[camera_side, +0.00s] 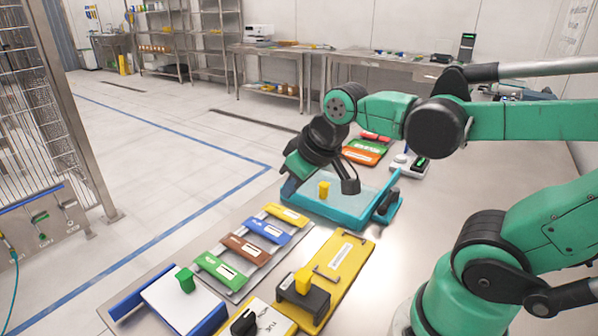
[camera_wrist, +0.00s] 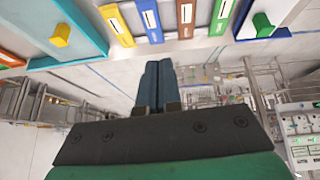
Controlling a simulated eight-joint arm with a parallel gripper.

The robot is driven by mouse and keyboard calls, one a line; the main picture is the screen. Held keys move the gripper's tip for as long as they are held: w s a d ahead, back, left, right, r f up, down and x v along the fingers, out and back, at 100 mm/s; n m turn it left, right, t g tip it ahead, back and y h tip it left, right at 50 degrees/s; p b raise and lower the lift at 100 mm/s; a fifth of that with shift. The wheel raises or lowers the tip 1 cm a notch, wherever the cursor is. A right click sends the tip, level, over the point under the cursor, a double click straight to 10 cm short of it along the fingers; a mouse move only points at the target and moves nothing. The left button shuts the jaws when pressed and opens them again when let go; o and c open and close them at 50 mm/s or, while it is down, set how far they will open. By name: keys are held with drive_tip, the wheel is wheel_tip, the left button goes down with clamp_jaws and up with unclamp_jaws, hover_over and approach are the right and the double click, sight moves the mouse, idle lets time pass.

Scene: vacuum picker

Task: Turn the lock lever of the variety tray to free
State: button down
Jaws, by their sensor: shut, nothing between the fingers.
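My gripper (camera_wrist: 158,68) is shut and empty, its two dark fingers together in the wrist view. In the side view my gripper (camera_side: 287,188) hangs over the left end of a teal tray (camera_side: 345,216), apart from any knob. The teal tray has a yellow knob (camera_side: 324,189) and also shows in the wrist view (camera_wrist: 88,22). A white tray with blue edges (camera_side: 178,304) carries a green knob (camera_side: 186,280). A yellow board (camera_side: 352,259) carries a black block with a yellow handle (camera_side: 303,280). I cannot tell which is the variety tray, and its lever position is unclear.
A rack with yellow, blue, brown and green plates (camera_side: 220,269) lies between the trays. A white plate with a black knob (camera_side: 245,322) is at the front. Orange and green plates (camera_side: 366,150) lie behind the teal tray, near a small device (camera_side: 412,164).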

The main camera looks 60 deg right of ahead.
drive_tip(key=w+d+r+g+h, duration=0.15)
drive_tip(key=d+g, duration=0.25)
drive_tip(key=d, duration=0.6)
drive_tip(key=g+y, duration=0.2)
drive_tip(key=g, duration=0.3)
approach(374, 203)
drive_tip(key=w+r, duration=0.4)
drive_tip(key=shift+s+f, duration=0.1)
drive_tip(key=shift+s, duration=0.15)
drive_tip(key=shift+f, duration=0.15)
drive_tip(key=x, duration=0.9)
drive_tip(key=shift+f, duration=0.45)
drive_tip(key=shift+s+f, duration=0.2)
drive_tip(key=shift+s, duration=1.05)
drive_tip(key=shift+s+f, duration=0.15)
drive_tip(key=shift+s, duration=0.55)
